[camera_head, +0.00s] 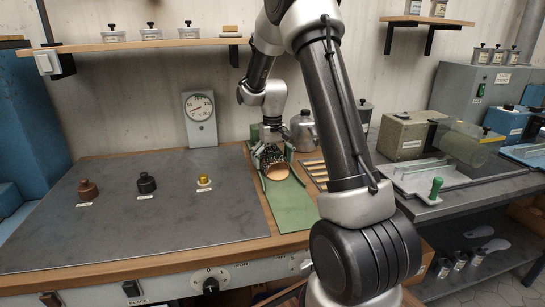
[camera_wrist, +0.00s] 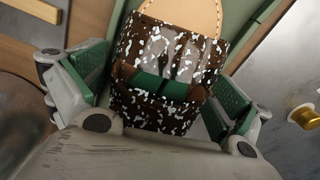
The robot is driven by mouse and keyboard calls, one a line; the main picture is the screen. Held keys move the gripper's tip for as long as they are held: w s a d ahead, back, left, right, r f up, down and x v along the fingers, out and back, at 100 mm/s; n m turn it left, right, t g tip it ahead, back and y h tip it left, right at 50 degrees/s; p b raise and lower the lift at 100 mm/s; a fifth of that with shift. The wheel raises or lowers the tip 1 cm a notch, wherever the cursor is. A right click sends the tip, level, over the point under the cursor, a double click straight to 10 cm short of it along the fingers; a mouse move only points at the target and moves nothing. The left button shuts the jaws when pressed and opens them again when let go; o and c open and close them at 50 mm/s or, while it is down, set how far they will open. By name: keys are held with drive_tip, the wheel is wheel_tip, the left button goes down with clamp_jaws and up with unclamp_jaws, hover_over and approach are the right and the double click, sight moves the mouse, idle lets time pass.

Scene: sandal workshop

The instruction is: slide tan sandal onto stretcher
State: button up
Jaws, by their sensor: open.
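The tan sandal (camera_head: 278,172) lies on a green mat (camera_head: 290,208) near the back of the bench, its rounded tan end toward me. In the wrist view its brown strap with white speckles (camera_wrist: 172,42) crosses a tan, stitched footbed (camera_wrist: 190,12). Green shows through an opening in the strap. My gripper (camera_head: 268,148) is over the sandal's far part. In the wrist view my open gripper (camera_wrist: 155,85) has a green-padded finger on each side of the strap; I cannot tell whether they touch it. I cannot make out for certain which thing is the stretcher.
Left on the grey worktop (camera_head: 110,230) stand a brown knob (camera_head: 88,190), a black knob (camera_head: 147,183) and a yellow knob (camera_head: 204,182). A dial gauge (camera_head: 199,117) stands behind. A slatted tray (camera_head: 314,170) is right of the mat. The worktop's front is clear.

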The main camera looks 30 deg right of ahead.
drive_tip(key=c, duration=0.9)
drive_tip(key=o, duration=0.9)
drive_tip(key=shift+r, duration=0.15)
wheel_tip(320, 180, up, 12)
drive_tip(key=shift+f, duration=0.1)
